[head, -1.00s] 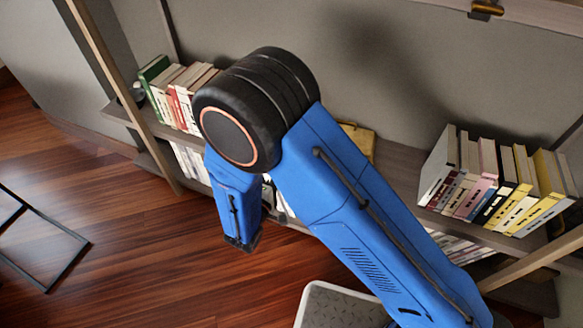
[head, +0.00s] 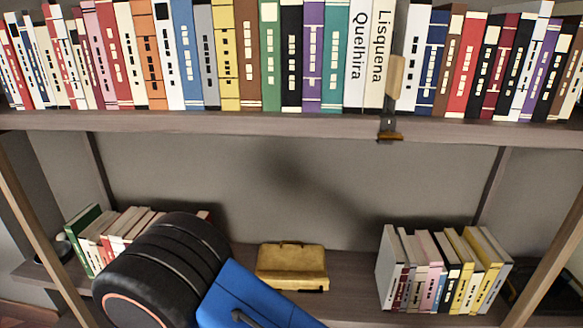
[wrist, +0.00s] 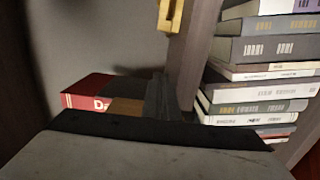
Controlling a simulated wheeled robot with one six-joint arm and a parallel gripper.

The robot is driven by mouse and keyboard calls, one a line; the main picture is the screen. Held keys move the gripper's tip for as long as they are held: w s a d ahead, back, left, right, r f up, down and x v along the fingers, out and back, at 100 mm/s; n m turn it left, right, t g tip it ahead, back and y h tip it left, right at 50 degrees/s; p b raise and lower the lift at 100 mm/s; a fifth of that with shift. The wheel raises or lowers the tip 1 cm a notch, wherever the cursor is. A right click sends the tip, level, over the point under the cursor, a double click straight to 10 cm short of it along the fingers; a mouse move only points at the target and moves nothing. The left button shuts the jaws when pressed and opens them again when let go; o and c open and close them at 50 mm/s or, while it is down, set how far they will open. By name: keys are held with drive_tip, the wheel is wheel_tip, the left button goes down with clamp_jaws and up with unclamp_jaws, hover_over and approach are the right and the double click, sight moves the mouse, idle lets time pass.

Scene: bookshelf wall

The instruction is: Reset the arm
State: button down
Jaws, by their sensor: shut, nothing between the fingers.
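My gripper (wrist: 165,96) shows in the wrist view as dark fingers close together above the large pale grey and black shape across the bottom. It is shut and holds nothing. In the head view, my arm shows only as a black round joint with a copper ring and a blue link at the bottom left. The gripper end is out of that view.
An upper shelf (head: 300,124) holds a long row of books. Below are a yellow case (head: 291,265), leaning books at right (head: 440,275) and books at left (head: 115,235). The wrist view shows a red book (wrist: 85,92) and stacked books (wrist: 255,90).

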drive_tip(key=w+d+r+m+g+h, duration=0.25)
drive_tip(key=d+r+g, duration=0.2)
drive_tip(key=d, duration=0.65)
drive_tip(key=w+d+r+m+g+h, duration=0.1)
drive_tip(key=d+r+m+g+h, duration=0.4)
drive_tip(key=d, duration=0.6)
drive_tip(key=w+d+r+m+g+h, duration=0.1)
drive_tip(key=w+d+r+m, duration=0.1)
drive_tip(key=d+r, duration=0.65)
drive_tip(key=s+d+r+m+g+y, duration=0.2)
drive_tip(key=s+d+g, duration=0.15)
drive_tip(key=d, duration=0.45)
drive_tip(key=s+d+r+m+g+y, duration=0.1)
drive_tip(key=s+d+g+y, duration=0.1)
drive_tip(key=s+d, duration=0.45)
drive_tip(key=s+d+r+m+t+y, duration=0.1)
drive_tip(key=s+d+r+m+y, duration=0.1)
drive_tip(key=s, duration=0.4)
drive_tip(key=s+d+r+m+t+y, duration=0.2)
drive_tip(key=s+d+r+y, duration=0.1)
drive_tip(key=s+r+y, duration=0.1)
drive_tip(key=shift+s+d+r+y, duration=0.2)
drive_tip(key=shift+s+y, duration=0.35)
drive_tip(key=shift+s, duration=0.4)
